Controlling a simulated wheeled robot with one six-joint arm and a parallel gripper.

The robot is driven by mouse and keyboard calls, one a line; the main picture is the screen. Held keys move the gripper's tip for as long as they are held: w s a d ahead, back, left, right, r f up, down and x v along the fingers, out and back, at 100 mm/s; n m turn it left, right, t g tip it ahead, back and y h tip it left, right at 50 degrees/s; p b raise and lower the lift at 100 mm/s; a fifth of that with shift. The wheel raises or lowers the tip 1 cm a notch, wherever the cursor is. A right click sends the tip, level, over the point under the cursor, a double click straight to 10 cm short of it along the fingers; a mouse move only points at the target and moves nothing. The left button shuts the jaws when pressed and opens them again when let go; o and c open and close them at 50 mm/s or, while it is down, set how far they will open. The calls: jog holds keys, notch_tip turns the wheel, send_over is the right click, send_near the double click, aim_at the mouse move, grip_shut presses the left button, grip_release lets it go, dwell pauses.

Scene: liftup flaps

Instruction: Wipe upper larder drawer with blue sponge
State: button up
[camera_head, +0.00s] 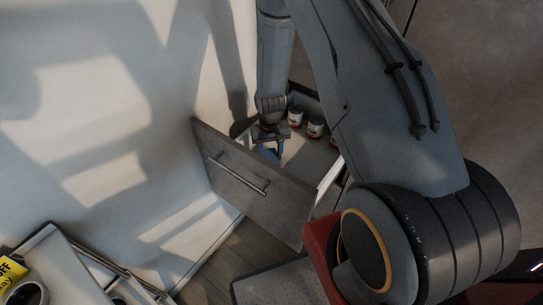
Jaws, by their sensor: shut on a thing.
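The larder drawer (246,187) is pulled out, with a grey front and a metal bar handle (240,174). Its white inside floor shows behind the front. My gripper (269,143) points down into the drawer, just behind the front panel. It is shut on the blue sponge (268,154). Only a small part of the sponge shows above the front panel's edge. Whether the sponge touches the drawer floor is hidden.
Small jars (315,126) with pale labels stand inside the drawer, right of my gripper. A white wall is on the left. A red thing (320,253) is below right of the drawer. A yellow package (12,268) lies at the bottom left.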

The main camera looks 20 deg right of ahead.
jog(key=shift+s+r+p, duration=0.1)
jog(key=shift+r+p, duration=1.6)
jog(key=shift+r, duration=1.2)
jog(key=shift+r+p, duration=0.95)
jog(key=shift+r, duration=0.55)
